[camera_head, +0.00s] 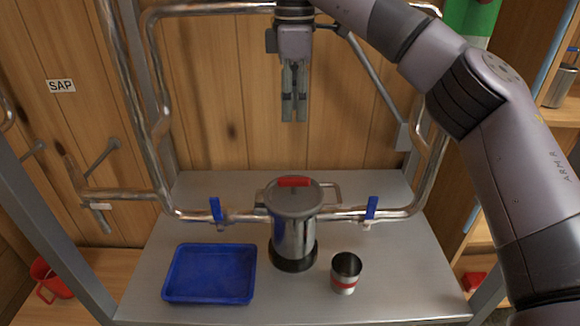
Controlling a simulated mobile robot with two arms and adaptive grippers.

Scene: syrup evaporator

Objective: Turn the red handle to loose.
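A red handle (293,181) lies crosswise on top of the lid of a steel pot (293,235), which stands upright on a grey metal table (400,285). My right gripper (294,120) points straight down above and behind the pot. Its two fingers are close together with nothing between them, and they are apart from the handle. My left gripper is not in view.
Steel pipes with blue levers (216,210) (371,208) run on both sides of the pot. A blue tray (208,273) lies front left of it. A steel cup with a red band (345,272) stands front right. A wooden wall (215,90) is behind.

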